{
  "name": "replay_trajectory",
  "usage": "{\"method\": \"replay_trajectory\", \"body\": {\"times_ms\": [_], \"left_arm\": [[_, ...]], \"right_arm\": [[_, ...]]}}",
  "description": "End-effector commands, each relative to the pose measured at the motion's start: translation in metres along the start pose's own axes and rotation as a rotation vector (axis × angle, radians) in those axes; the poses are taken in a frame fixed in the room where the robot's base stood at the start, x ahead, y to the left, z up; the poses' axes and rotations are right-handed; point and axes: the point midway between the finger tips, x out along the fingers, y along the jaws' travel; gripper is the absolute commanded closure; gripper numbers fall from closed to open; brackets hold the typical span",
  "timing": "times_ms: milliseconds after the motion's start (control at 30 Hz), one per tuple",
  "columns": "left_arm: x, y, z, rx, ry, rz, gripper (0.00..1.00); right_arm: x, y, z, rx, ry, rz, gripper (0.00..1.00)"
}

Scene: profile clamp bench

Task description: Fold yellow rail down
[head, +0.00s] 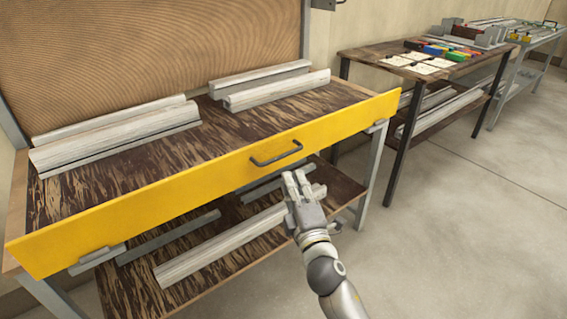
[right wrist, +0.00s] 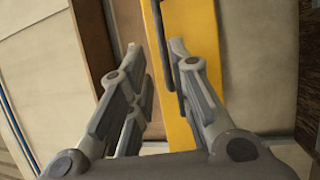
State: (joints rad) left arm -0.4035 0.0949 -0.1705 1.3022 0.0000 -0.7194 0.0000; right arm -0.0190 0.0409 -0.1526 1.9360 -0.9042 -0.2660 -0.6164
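The yellow rail (head: 200,190) stands upright along the front edge of the workbench, with a dark bar handle (head: 276,153) on its front face. My right gripper (head: 297,176) is in front of the rail, just below and slightly right of the handle in the head view. In the right wrist view the gripper (right wrist: 155,48) is open, its fingers apart. The rail (right wrist: 200,35) fills the strip behind the right finger, and the dark handle (right wrist: 161,40) shows in the gap between the fingers. I cannot tell whether the gripper touches it. My left gripper is out of view.
Pale profiles (head: 115,135) lie on the bench top at left, and more (head: 275,88) at back right. A lower shelf holds further profiles (head: 220,245). A second table (head: 350,52) with coloured blocks stands at the back right. The floor (head: 470,200) at right is clear.

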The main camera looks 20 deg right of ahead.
Motion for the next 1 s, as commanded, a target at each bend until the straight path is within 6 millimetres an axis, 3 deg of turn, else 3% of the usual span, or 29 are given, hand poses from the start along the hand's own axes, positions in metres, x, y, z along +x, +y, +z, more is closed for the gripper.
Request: {"method": "replay_trajectory", "body": {"times_ms": [500, 700, 1000], "left_arm": [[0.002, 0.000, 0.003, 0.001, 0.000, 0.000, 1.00], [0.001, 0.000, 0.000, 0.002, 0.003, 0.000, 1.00], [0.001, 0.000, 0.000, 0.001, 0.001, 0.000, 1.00]], "right_arm": [[0.085, -0.001, 0.000, 0.004, 0.000, -0.002, 0.81], [0.098, -0.002, 0.000, 0.005, 0.000, -0.005, 0.81], [0.099, -0.001, 0.000, 0.005, 0.000, -0.004, 0.82]]}}
